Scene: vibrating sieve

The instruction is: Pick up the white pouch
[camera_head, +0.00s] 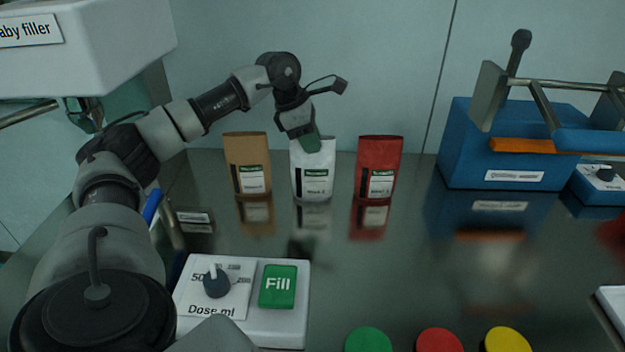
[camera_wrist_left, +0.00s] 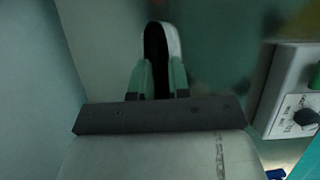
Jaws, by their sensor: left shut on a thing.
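The white pouch (camera_head: 311,177) stands upright on the dark reflective table between a brown pouch and a red pouch in the head view. My left gripper (camera_head: 312,143) reaches down onto its top from above, and its green fingers are shut on the upper edge. In the left wrist view the left gripper (camera_wrist_left: 159,80) has its two green fingers on either side of the pouch's top (camera_wrist_left: 173,42), which shows a white rim and a dark inside. The pouch's base appears to be at table level. My right gripper is not in view.
The brown pouch (camera_head: 248,165) and the red pouch (camera_head: 378,168) stand close on either side. A dosing box (camera_head: 243,326) with a green Fill button is in front. A blue machine (camera_head: 462,150) stands at the right. Green, red and yellow discs (camera_head: 440,340) lie at the front edge.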

